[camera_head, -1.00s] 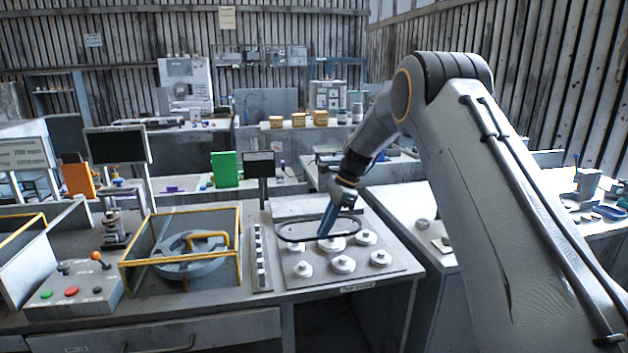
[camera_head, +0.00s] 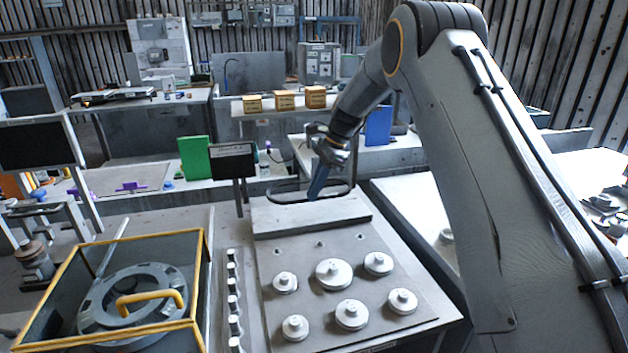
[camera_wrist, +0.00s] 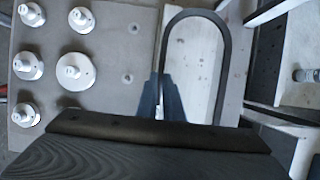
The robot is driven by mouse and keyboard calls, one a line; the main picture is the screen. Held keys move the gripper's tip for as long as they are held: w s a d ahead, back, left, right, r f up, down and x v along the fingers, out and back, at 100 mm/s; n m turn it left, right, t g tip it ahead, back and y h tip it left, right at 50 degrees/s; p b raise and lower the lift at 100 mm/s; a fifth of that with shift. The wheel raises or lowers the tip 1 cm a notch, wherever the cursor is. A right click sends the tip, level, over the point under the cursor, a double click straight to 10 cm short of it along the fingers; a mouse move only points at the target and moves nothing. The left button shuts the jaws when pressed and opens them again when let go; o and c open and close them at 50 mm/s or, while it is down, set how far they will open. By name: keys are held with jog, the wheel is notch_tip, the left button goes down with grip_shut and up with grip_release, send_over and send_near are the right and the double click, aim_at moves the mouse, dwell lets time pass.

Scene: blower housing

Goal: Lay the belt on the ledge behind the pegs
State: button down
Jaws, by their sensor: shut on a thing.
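The belt (camera_head: 284,202) is a thin dark oval loop. My gripper (camera_head: 314,194) is shut on its near side and holds it roughly level over the pale raised ledge (camera_head: 312,219) at the back of the pulley board. In the wrist view the belt (camera_wrist: 195,12) arches over the pale ledge strip (camera_wrist: 190,75), with the gripper (camera_wrist: 163,103) at its left side; my wrist hides the lower part. I cannot tell whether the belt touches the ledge. Small pegs (camera_head: 319,244) stand in a row on the board in front of the ledge.
Several white pulleys (camera_head: 333,273) stand on the grey board (camera_head: 262,300). A yellow-edged box (camera_head: 207,262) with a round housing is at the left. A small dark sign (camera_head: 233,161) stands behind the board's left side, near the belt. Another bench (camera_head: 395,197) is at the right.

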jog(key=shift+w+f+b, duration=0.25)
jog(key=shift+f+b, duration=0.05)
jog(key=shift+f, duration=0.35)
jog(key=shift+w+f+b, duration=0.2)
jog(key=shift+f+b, duration=0.05)
jog(key=shift+f, duration=0.4)
jog(key=shift+f+b, duration=0.6)
jog(key=shift+f, duration=1.05)
jog(key=shift+a+f+b, duration=0.15)
jog(key=shift+f+b, duration=0.2)
jog(key=shift+f, duration=0.7)
jog(key=c, duration=1.8)
grip_release()
jog(key=shift+r, duration=0.15)
